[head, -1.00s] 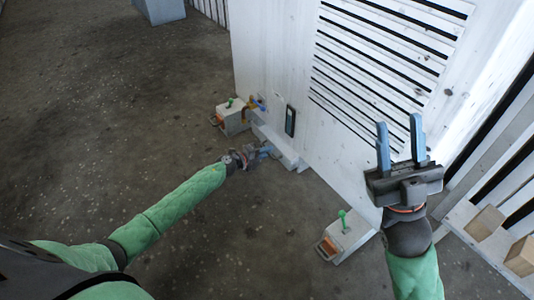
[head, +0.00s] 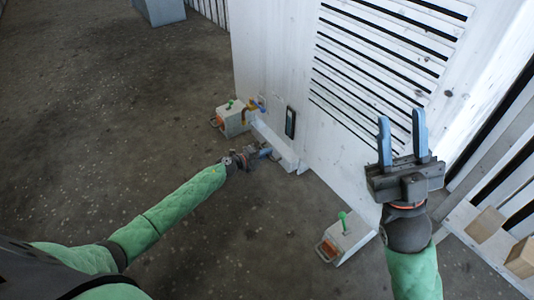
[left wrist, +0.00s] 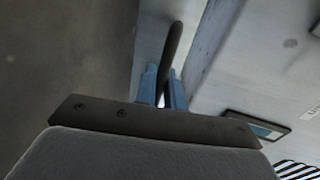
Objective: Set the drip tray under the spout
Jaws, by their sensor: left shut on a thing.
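The spout is a small brass tap (head: 248,108) with a blue handle, low on the left side of the white housing (head: 275,75). A long pale piece (head: 275,140), which looks like the drip tray, lies along the foot of the housing, right of and below the tap. My left gripper (head: 266,152) is at its near side. In the left wrist view its blue fingers (left wrist: 163,90) are shut on a dark upright handle (left wrist: 172,50) in front of a pale surface. The join between handle and tray is unclear. My right gripper (head: 402,132) is raised, open and empty.
A pale box with a green knob and orange handle (head: 232,120) stands beside the tap. A similar box (head: 345,240) stands at front right. Wooden blocks (head: 485,224) lie on a rack at far right. The floor at left (head: 100,130) is clear.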

